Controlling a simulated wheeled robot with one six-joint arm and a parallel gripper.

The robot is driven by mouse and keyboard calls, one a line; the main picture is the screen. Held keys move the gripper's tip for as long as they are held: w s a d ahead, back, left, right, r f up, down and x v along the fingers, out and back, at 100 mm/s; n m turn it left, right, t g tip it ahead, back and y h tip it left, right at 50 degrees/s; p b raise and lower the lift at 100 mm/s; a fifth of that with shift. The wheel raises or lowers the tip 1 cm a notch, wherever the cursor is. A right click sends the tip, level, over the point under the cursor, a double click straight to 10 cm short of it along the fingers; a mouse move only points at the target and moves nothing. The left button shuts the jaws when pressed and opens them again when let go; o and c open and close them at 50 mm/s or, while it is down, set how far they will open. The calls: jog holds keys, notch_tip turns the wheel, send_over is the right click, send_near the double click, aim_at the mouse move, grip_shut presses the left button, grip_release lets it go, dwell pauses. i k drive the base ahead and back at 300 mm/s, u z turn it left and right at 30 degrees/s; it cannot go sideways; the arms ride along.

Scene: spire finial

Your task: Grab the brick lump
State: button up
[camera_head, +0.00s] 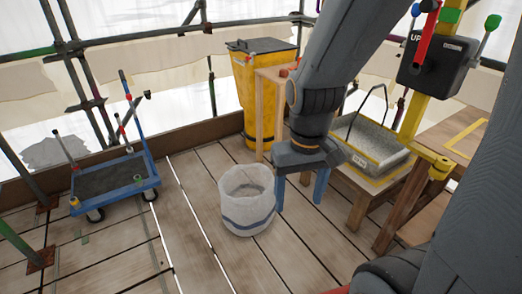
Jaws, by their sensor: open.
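My gripper (299,205) hangs with its two blue fingers pointing down and spread apart, with nothing seen between them. It appears just right of a white bucket (248,206) with a dark band, which stands on the plank floor. A small orange-red lump (284,73), perhaps the brick lump, shows on top of a narrow wooden stand (270,78), behind and left of my arm. It is too small to tell for sure, and my arm may hide part of the stand top. My gripper is apart from it and appears lower in the picture.
A yellow bin (251,100) with a dark lid stands behind the wooden stand. A grey tray (376,146) with a handle rests on a wooden support at right. A black control box (436,65) sits on a yellow post.

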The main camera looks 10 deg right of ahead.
aim_at(283, 73)
jog(key=z, duration=0.45)
jog(key=k, duration=0.6)
jog(key=z, duration=0.6)
jog(key=i, duration=1.1)
jog(key=u, duration=0.55)
jog(key=i, duration=1.45)
jog(key=u, duration=0.35)
